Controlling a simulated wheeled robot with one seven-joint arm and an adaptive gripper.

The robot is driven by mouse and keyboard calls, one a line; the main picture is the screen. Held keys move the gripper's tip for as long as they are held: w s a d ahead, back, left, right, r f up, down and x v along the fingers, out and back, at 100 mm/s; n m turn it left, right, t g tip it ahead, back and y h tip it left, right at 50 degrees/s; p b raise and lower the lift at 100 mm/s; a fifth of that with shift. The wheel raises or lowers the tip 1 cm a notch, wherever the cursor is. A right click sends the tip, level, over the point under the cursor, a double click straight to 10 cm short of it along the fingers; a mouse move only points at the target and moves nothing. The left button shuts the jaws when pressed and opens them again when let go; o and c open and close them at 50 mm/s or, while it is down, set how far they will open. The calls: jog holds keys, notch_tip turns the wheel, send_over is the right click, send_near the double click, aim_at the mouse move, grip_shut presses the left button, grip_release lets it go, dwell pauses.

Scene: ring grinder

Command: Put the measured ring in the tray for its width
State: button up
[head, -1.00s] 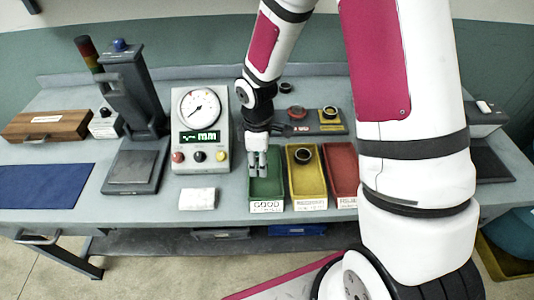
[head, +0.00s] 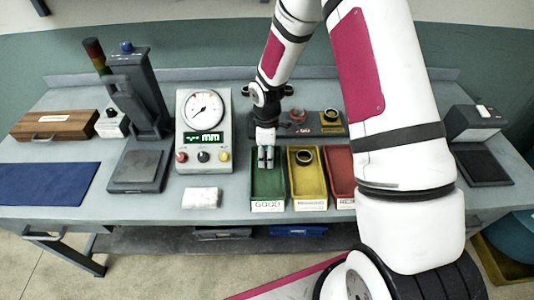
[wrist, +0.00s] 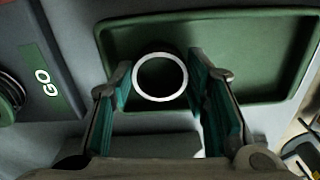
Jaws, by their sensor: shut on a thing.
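My gripper (head: 265,163) points down over the green tray (head: 267,206), whose front label reads GOOD. In the wrist view my gripper (wrist: 161,76) is shut on a pale metal ring (wrist: 160,98), with one finger at each side of it. The green tray (wrist: 255,97) lies below the ring; I cannot tell how far below. The ring cannot be made out in the head view. The yellow tray (head: 309,204) stands just right of the green one and holds a dark ring (head: 304,156). The red tray (head: 340,165) is partly hidden by my arm.
The dial gauge (head: 204,125) with its mm display stands left of the trays. A white block (head: 201,197) lies in front of it. A dark stand (head: 140,110) is farther left. Behind the trays is a grey fixture (head: 318,123) with a red and a yellow part.

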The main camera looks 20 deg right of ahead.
jog(key=shift+f, duration=0.1)
jog(key=o, duration=1.1)
jog(key=shift+c, duration=0.2)
jog(key=s+r+m+t+b, duration=0.1)
jog(key=s+r+m, duration=0.25)
jog(key=r, duration=1.85)
jog(key=s+r+m+t, duration=0.2)
jog(key=s+r+m, duration=0.3)
jog(key=s, duration=0.5)
jog(key=s+r+m+t, duration=0.2)
jog(key=s+r+m, duration=0.2)
jog(key=s+r, duration=0.5)
jog(key=shift+s+m+t, duration=0.3)
jog(key=shift+s+m, duration=0.05)
jog(key=shift+s, duration=0.1)
